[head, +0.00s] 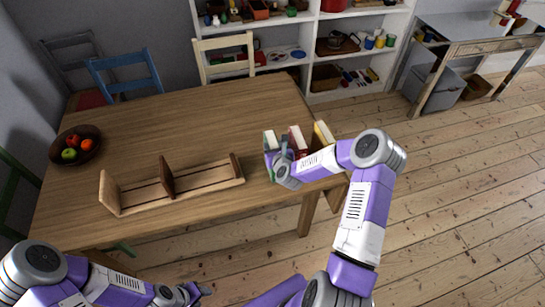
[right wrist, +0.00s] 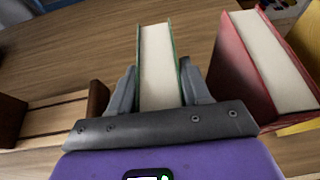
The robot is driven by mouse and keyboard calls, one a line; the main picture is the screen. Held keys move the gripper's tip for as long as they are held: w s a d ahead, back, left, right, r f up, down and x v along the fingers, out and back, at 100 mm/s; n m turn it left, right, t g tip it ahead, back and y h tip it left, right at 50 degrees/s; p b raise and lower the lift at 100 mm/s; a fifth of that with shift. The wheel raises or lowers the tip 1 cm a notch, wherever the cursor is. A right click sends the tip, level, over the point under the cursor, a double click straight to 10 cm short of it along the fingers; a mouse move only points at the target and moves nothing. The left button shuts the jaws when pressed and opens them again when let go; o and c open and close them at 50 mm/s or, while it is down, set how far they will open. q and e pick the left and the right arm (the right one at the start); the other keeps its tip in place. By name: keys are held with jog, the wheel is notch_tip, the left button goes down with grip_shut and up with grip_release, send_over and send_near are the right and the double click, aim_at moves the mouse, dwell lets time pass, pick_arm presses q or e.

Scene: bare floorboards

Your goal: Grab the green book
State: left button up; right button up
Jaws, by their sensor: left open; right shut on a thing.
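The green book (right wrist: 158,62) stands upright on the wooden table, its white page edges facing up in the right wrist view. It also shows in the head view (head: 269,141), partly covered by my right arm. My right gripper (right wrist: 158,88) is shut on the green book, with one finger on each side of it. My left gripper (head: 200,292) is open and empty, low at the front, apart from the table.
A red book (right wrist: 262,62) stands close to the right of the green one, with a yellow book (head: 323,134) beyond it. A wooden book rack (head: 140,197) sits empty to the left. A fruit bowl (head: 93,149) is at the table's far left. The table's back middle is clear.

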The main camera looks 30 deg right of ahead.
grip_shut()
jog(key=shift+w+r, duration=0.1)
jog(key=shift+r, duration=0.05)
